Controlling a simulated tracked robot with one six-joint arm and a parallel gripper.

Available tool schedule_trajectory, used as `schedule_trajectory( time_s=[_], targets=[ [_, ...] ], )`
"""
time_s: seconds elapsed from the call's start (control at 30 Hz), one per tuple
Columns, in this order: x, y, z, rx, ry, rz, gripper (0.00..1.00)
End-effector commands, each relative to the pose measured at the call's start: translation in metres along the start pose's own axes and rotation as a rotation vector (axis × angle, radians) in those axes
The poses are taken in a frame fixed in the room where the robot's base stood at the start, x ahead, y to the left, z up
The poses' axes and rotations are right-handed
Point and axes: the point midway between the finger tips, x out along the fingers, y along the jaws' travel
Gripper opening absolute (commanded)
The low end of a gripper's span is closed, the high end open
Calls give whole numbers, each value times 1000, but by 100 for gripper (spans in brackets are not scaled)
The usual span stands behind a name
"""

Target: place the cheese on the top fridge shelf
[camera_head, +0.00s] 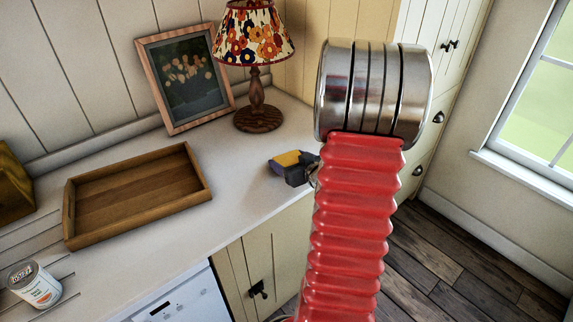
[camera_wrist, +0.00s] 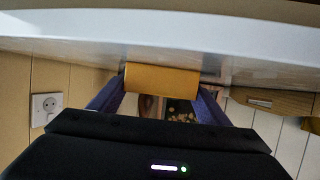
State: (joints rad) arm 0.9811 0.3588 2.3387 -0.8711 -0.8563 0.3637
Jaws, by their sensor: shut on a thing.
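The cheese is a yellow-orange block; it shows small in the head view (camera_head: 287,158) and large in the wrist view (camera_wrist: 162,78). My gripper (camera_head: 291,166) is shut on it, with one purple-blue finger on each side of the block in the wrist view (camera_wrist: 160,92). In the head view the gripper and cheese are at the right end of the white countertop, near its front edge, partly behind my red arm. I cannot tell whether the cheese touches the counter. No fridge shelf can be made out in either view.
On the countertop (camera_head: 236,190) are an empty wooden tray (camera_head: 140,192), a tin can (camera_head: 36,286), a framed picture (camera_head: 184,80) and a flowered lamp (camera_head: 256,60). Cream cupboards (camera_head: 455,45) stand behind my arm. The wooden floor (camera_head: 455,265) at right is clear.

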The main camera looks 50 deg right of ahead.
Motion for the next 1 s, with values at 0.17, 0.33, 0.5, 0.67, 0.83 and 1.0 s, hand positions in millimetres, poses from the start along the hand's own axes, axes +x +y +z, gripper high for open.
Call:
schedule_trajectory(
  time_s=[0.17,0.33,0.5,0.67,0.83,1.0],
  targets=[
    [0,0,0,0,0,0,54],
    [0,0,0,0,0,0,42],
    [0,1,0,0,1,1,38],
    [-1,1,-3,-1,2,1,38],
    [-5,2,-13,-1,3,2,38],
    [-13,2,-32,-2,4,3,38]
  ],
)
